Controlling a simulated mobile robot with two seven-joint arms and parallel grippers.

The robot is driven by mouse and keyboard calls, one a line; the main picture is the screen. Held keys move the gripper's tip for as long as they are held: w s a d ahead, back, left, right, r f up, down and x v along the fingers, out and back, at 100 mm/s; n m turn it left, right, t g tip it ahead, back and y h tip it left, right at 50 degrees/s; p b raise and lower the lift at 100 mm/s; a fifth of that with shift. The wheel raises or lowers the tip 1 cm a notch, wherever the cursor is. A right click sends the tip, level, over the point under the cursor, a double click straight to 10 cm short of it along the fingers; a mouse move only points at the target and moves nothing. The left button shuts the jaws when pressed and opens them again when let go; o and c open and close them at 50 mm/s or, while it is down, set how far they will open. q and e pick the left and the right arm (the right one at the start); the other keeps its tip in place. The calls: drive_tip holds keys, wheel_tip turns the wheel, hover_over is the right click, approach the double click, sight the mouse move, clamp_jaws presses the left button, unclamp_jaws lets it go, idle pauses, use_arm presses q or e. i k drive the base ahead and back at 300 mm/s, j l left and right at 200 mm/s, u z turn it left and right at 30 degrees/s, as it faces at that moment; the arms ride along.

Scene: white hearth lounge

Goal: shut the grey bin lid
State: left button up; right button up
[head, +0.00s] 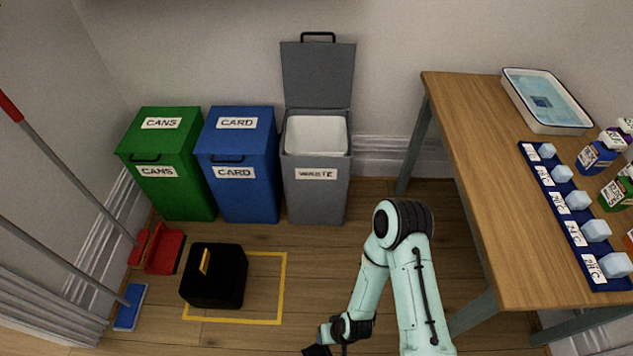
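The grey bin (316,195), labelled WASTE, stands against the back wall. Its grey lid (318,76) is raised upright behind the opening, with a black handle (318,35) at its top edge. A white liner (316,135) shows inside the open bin. My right arm comes in from the bottom, bent at the elbow. Its gripper (316,350) is at the bottom edge, well in front of the bin and apart from it. The fingers are mostly cut off by the frame. My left gripper is out of view.
A blue CARD bin (237,190) and green CANS bin (175,190) stand left, lids shut. A black box (215,275) sits by a yellow floor outline (284,285). A wooden table (470,150) stands right. Floor before the grey bin is clear.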

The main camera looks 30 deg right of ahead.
sight(315, 74)
drive_tip(key=i+l+u, duration=0.2)
drive_tip(key=i+l, duration=0.75)
